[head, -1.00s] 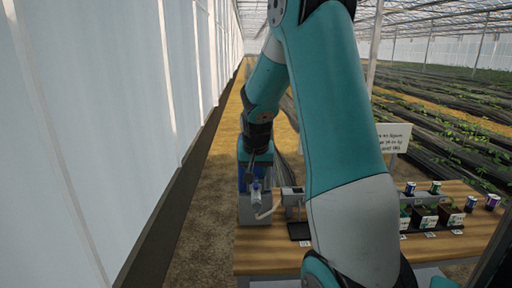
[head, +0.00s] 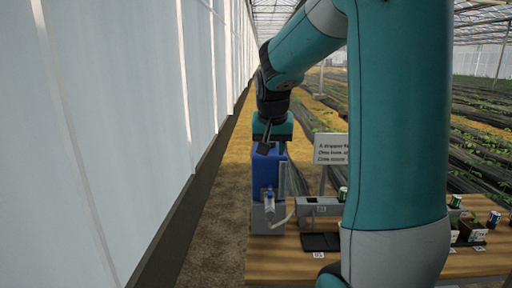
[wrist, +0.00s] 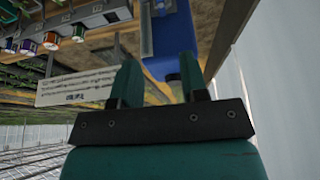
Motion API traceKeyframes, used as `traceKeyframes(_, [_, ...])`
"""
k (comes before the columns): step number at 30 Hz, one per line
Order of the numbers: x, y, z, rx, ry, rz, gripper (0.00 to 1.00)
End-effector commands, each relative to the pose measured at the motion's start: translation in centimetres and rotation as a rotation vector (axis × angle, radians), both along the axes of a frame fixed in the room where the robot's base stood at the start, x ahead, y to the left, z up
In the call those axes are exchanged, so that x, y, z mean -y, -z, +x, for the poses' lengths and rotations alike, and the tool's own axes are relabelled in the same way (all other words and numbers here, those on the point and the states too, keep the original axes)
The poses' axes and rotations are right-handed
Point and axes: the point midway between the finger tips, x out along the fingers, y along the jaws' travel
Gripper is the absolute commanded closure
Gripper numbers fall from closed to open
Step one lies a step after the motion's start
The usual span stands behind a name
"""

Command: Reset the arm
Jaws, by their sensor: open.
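My teal arm crosses the right half of the head view and bends down toward the far left end of a wooden bench (head: 285,262). My gripper (head: 266,142) is there, at the top of a blue container (head: 265,172), and its fingers are small and dark. In the wrist view, my gripper (wrist: 160,78) has its two green fingers spread apart with nothing held between them. The blue container (wrist: 168,38) shows just past the fingers; I cannot tell whether they touch it.
A pump-like fitting with a hose (head: 269,205) sits at the container's front. A grey device (head: 318,206), a black tray (head: 320,241), a sign (head: 331,148) and potted plants (head: 471,231) stand to the right. A white wall (head: 120,140) runs along the left.

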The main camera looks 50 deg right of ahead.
Motion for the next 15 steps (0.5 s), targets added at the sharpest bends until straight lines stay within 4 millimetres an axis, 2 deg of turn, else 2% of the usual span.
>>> traceKeyframes(8, [0.0,0.0,0.0,0.000,-0.001,0.000,0.60])
traceKeyframes(10, [-0.6,0.1,0.1,-0.002,-0.021,0.005,0.60])
traceKeyframes(11, [-1.2,0.1,0.3,-0.003,-0.042,0.009,0.60])
traceKeyframes(13, [-3.7,0.4,0.7,-0.008,-0.128,0.027,0.60])
traceKeyframes(14, [-5.3,0.5,0.8,-0.011,-0.181,0.038,0.60])
traceKeyframes(15, [-7.7,0.8,0.9,-0.017,-0.264,0.058,0.60])
